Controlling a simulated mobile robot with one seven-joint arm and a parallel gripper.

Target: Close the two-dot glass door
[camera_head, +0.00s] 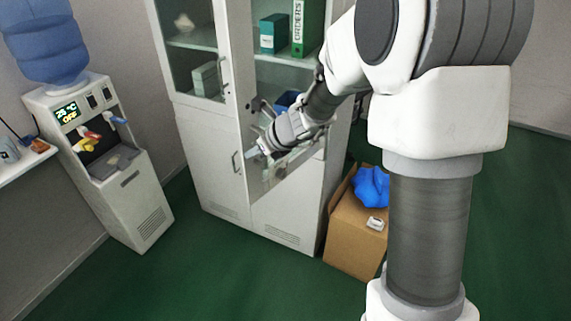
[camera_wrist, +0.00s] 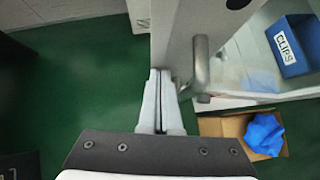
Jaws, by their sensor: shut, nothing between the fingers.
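A white-framed glass door (camera_head: 244,125) on the right side of the cabinet stands open, with shelves visible behind it. In the wrist view, the white door frame (camera_wrist: 180,35) fills the upper middle, with a grey bar handle (camera_wrist: 202,68) and one dark dot partly cut off at the top. My gripper (camera_head: 254,152) is at the free edge of this door in the head view. In the wrist view, my gripper (camera_wrist: 158,74) is shut and empty, its tips beside the frame edge, left of the handle. Whether they touch is unclear.
The cabinet's left glass door (camera_head: 190,50) is shut. A blue CLIPS bin (camera_wrist: 293,45) is inside the cabinet. A cardboard box (camera_head: 350,235) with a blue bag (camera_head: 371,187) stands right of it. A water dispenser (camera_head: 115,165) stands left. Green floor in front is clear.

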